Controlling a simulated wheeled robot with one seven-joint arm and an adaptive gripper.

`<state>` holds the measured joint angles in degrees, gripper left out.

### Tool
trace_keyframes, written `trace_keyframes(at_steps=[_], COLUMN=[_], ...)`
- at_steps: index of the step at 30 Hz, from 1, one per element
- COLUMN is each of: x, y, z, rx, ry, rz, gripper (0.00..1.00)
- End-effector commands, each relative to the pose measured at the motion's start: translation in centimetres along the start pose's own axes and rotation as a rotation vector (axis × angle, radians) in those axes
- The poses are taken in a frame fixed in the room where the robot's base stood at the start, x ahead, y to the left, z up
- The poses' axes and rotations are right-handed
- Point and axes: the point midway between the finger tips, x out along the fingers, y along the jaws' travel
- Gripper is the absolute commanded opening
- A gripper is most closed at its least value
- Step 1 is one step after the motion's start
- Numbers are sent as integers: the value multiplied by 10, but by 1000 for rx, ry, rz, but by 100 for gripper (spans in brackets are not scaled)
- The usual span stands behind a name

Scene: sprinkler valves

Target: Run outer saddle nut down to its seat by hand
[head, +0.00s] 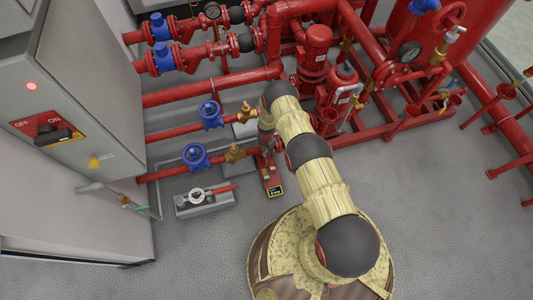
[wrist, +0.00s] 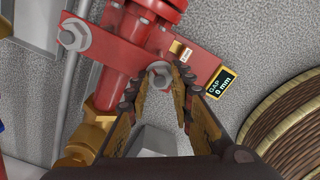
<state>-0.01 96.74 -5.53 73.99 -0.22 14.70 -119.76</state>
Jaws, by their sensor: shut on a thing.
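In the wrist view, a red saddle bracket (wrist: 205,65) is on a red pipe (wrist: 117,68). One grey hex nut (wrist: 160,75) is at the saddle's side nearer the display. My gripper (wrist: 158,82) has a dark finger on each side of this nut and is shut on it. A second grey nut with a washer (wrist: 73,36) is on the other side of the pipe. A small display (wrist: 221,83) on the bracket appears to read "GAP 0 mm". It also shows in the head view (head: 275,191), where the arm hides most of my gripper and the nut.
A brass fitting (wrist: 90,135) is close to the left finger. Blue handwheel valves (head: 210,114) and brass valves (head: 236,154) are left of my arm. A grey cabinet (head: 85,90) stands at far left, and red pumps (head: 315,55) stand behind.

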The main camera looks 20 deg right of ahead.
Motion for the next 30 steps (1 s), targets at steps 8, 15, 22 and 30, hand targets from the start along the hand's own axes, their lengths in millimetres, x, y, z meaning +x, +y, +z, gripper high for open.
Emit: trace_keyframes(at_steps=[8, 15, 22, 30], x=[0, 0, 0, 0], y=[0, 1, 0, 0], z=[0, 0, 0, 0], rx=[0, 149, 300, 316], ry=[0, -1, -1, -1], rz=[1, 1, 0, 0], gripper=[0, 0, 0, 0])
